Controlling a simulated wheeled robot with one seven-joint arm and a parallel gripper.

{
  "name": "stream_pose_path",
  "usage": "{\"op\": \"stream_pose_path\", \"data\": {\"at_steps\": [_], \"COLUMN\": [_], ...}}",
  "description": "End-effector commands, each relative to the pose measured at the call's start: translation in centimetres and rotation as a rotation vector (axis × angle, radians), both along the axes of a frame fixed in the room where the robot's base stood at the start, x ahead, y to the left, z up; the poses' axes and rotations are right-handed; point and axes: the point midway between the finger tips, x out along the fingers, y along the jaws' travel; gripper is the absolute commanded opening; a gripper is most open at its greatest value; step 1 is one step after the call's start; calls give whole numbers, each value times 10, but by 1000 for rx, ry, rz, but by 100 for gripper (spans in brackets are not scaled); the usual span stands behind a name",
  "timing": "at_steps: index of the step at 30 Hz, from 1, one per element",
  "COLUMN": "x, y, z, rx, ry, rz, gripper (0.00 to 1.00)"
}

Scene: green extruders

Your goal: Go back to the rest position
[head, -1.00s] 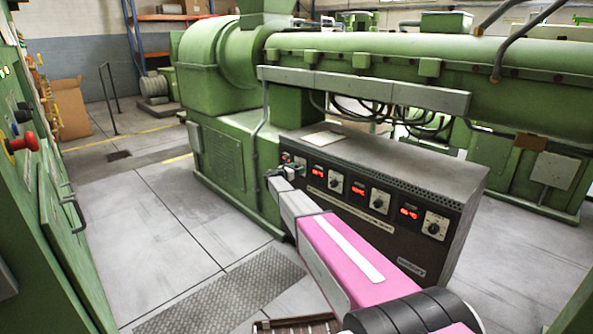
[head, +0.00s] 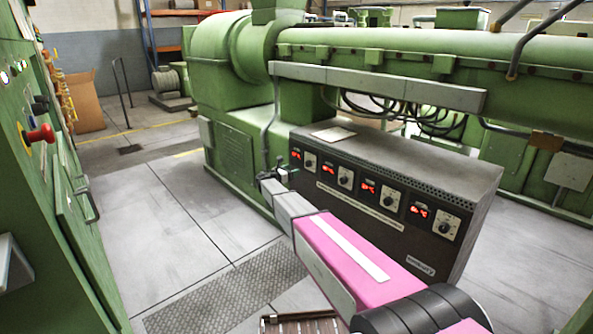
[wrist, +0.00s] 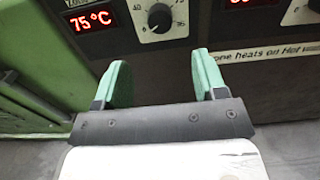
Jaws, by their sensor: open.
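My gripper (wrist: 160,85) is open and empty in the wrist view, its two green fingers apart. The dark control panel (wrist: 125,50) of the heater cabinet lies beyond the fingers, with a red "75 °C" display (wrist: 87,20) and a round knob (wrist: 160,18). In the head view my pink and grey arm reaches forward from the bottom right, and my gripper (head: 268,177) is small at its far end. It appears in front of the left end of the black control cabinet (head: 380,195). I cannot tell the exact gap between gripper and cabinet.
A large green extruder (head: 400,50) runs across the back. A green panel (head: 60,200) with a red knob (head: 40,134) stands at the left. A cardboard box (head: 86,101) is at the far left. The grey floor (head: 140,220) between panel and extruder is clear.

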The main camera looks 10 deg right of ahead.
Motion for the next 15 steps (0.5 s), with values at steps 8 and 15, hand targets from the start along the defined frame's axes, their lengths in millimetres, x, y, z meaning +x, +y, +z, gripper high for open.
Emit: {"op": "stream_pose_path", "data": {"at_steps": [8,15], "x": [-1,-50], "y": [0,-34], "z": [0,-11], "rx": [1,185], "ry": [0,-54], "rz": [-1,-72], "gripper": [65,65]}}
